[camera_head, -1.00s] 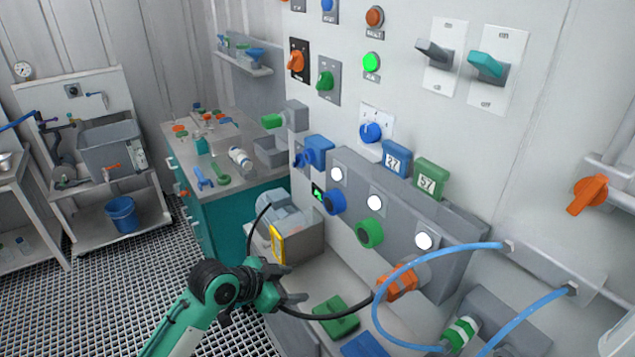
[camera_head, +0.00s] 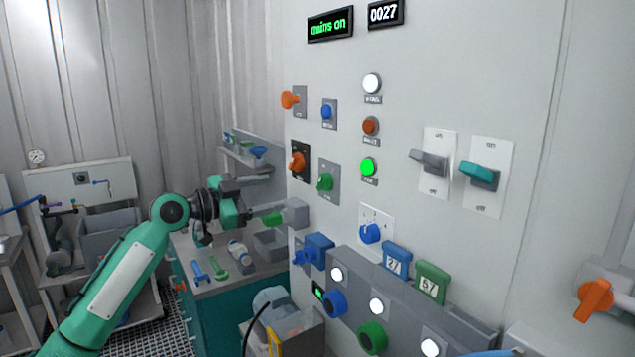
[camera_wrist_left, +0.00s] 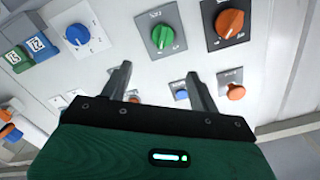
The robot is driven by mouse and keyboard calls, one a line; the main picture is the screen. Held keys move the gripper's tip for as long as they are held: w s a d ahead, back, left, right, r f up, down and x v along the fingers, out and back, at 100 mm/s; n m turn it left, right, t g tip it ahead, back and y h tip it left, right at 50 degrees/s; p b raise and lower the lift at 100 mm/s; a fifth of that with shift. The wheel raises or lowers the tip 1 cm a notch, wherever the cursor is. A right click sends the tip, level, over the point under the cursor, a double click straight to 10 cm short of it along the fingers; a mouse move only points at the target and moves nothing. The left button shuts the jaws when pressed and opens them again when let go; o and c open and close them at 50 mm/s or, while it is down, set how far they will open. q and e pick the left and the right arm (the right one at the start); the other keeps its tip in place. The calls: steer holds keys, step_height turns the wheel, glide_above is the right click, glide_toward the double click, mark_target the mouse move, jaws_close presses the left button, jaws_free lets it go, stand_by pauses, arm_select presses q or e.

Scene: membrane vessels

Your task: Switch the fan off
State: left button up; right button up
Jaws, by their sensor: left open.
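A green rotary knob on a grey plate (camera_head: 325,182) is on the wall panel; its small label is too blurred to read surely. It shows large in the left wrist view (camera_wrist_left: 163,37). Right of it in the head view is a lit green lamp (camera_head: 368,167) with a small label. An orange knob on a black plate (camera_head: 297,160) is left of the green knob. My left gripper (camera_head: 249,200) is left of the panel, apart from the knobs. Its open, empty fingers (camera_wrist_left: 160,82) point at the panel in the left wrist view. My right gripper is out of view.
A grey switch (camera_head: 432,160) and a teal lever switch (camera_head: 480,174) are at the right. A blue knob (camera_head: 371,233) is below the lamps. A display (camera_head: 330,24) reads "mains on". A green handle (camera_head: 268,219) and grey box (camera_head: 296,212) are close by my gripper.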

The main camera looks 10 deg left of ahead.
mark_target(320, 180)
arm_select(q)
steer(key=p+x, duration=0.1)
steer(key=x, duration=0.3)
steer(key=p+x, duration=0.2)
steer(key=x, duration=0.2)
steer(key=p+x, duration=0.2)
steer(key=x, duration=0.2)
steer(key=shift+w+r, duration=0.15)
steer(key=shift+r, duration=0.2)
steer(key=shift+w+d+f+p, duration=0.2)
steer(key=shift+w+d+p, duration=0.15)
steer(key=shift+w+d, duration=0.2)
steer(key=shift+c, duration=0.4)
steer(key=c, duration=0.9)
